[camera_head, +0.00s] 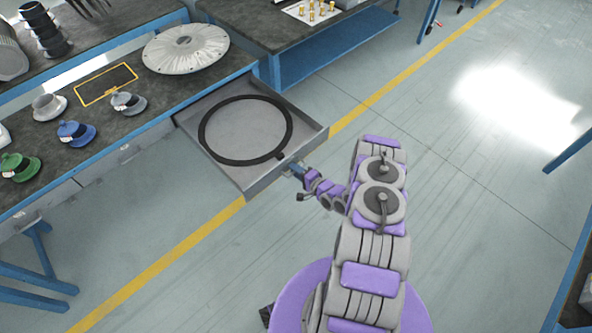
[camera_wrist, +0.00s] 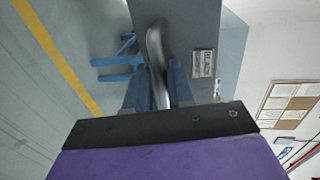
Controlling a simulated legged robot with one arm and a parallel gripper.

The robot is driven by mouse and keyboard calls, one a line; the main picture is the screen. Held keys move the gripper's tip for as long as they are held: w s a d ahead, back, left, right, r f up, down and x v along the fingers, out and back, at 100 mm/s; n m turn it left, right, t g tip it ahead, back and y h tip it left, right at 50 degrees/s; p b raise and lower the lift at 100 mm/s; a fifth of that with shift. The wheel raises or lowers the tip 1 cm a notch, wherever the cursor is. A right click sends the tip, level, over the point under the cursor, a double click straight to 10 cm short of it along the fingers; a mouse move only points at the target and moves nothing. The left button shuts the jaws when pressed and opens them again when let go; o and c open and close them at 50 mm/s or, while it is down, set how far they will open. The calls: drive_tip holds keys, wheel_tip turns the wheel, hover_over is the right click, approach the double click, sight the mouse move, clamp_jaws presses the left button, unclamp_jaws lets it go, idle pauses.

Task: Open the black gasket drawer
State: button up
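The gasket drawer (camera_head: 228,172) is a grey tray pulled well out from the workbench, with its inside in full view. A large black gasket ring (camera_head: 204,150) lies flat in it. My gripper (camera_head: 290,169) is at the middle of the drawer's front face. In the wrist view, the two blue fingers of my gripper (camera_wrist: 158,88) stand on either side of the curved metal drawer handle (camera_wrist: 155,45) and appear closed against it. The drawer front (camera_wrist: 205,25) with a small label (camera_wrist: 204,64) shows behind the handle.
Another bench (camera_head: 320,55) stands beyond the drawer. The floor (camera_head: 440,150) to the right is open. A closed drawer (camera_head: 125,150) sits beside the open one.

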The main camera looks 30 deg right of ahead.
drive_tip(key=shift+o, duration=0.6)
drive_tip(key=shift+w, duration=0.1)
drive_tip(key=shift+d, duration=0.1)
drive_tip(key=shift+s+r, duration=0.1)
drive_tip(key=shift+s, duration=0.1)
drive_tip(key=p+v, duration=0.3)
drive_tip(key=v, duration=1.4)
drive_tip(key=shift+f, duration=0.25)
drive_tip(key=shift+d, duration=0.15)
